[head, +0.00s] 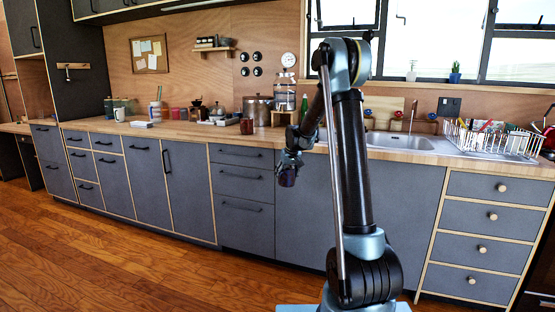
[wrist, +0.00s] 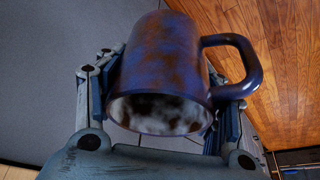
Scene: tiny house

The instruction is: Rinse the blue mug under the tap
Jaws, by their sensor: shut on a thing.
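The blue mug (wrist: 165,60) has brown, dirty-looking patches outside and a whitish, dark-blotched inside. In the wrist view its open mouth faces the camera and its handle (wrist: 252,68) sticks out to the right. My gripper (wrist: 160,95) is shut on the mug's body, one finger on each side. In the head view my gripper (head: 289,164) holds the mug (head: 287,178) in the air before the cabinet fronts, below counter height. The tap (head: 412,115) stands behind the steel sink (head: 405,142), to the right of the gripper. My arm hides part of the sink's left side.
A wire dish rack (head: 490,140) with dishes stands right of the sink. Pots, jars and a red-brown mug (head: 247,126) stand on the wooden counter (head: 180,130) to the left. A green bottle (head: 304,108) is behind my arm. The wooden floor (head: 130,260) at left is clear.

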